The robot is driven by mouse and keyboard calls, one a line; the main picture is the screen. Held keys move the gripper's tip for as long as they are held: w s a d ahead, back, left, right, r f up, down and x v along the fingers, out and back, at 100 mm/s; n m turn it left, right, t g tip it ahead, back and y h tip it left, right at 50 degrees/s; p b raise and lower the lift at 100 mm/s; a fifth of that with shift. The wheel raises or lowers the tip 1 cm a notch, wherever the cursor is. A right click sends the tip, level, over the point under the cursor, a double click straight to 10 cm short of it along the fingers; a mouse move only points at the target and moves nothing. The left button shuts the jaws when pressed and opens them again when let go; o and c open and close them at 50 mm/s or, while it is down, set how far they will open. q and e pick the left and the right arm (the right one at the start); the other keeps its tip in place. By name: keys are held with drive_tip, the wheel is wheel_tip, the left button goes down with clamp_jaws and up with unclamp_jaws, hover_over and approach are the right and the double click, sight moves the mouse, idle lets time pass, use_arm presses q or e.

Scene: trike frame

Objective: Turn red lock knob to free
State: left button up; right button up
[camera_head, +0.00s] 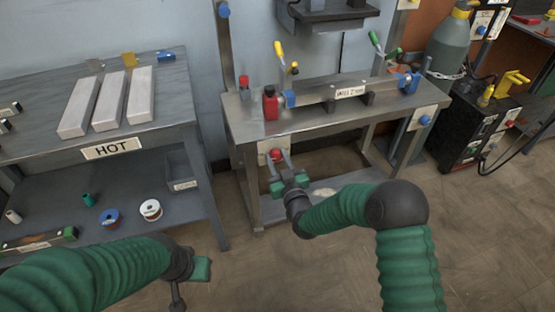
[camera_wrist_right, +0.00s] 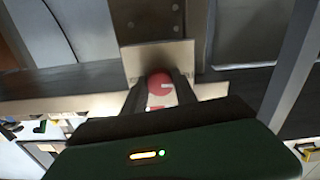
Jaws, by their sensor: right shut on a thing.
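The red lock knob (camera_head: 276,154) sits on a pale plate on the front left of the metal bench. My right gripper (camera_head: 278,163) reaches it from the front, and its jaws are shut on the knob. In the right wrist view the round red knob (camera_wrist_right: 160,82) shows between the two dark fingers (camera_wrist_right: 160,92). The plate (camera_wrist_right: 158,57) behind it has lettering that is partly covered and unreadable. My left gripper (camera_head: 200,269) hangs low at the left, away from the knob; its fingers are not clear enough to tell their opening.
A table with a HOT label (camera_head: 113,147) and pale bars stands left. A gas cylinder (camera_head: 450,45) stands right. The floor in front is clear.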

clamp_jaws()
drive_tip(key=shift+n+p, duration=0.35)
drive_tip(key=shift+n, duration=0.15)
drive_tip(key=shift+f, duration=0.1)
drive_tip(key=o, duration=1)
unclamp_jaws()
drive_tip(key=shift+o, duration=0.2)
drive_tip(key=shift+s+d, duration=0.1)
drive_tip(key=shift+s, duration=0.2)
drive_tip(key=p+v, duration=0.5)
drive_tip(key=v, duration=1.1)
drive_tip(key=shift+p, duration=0.35)
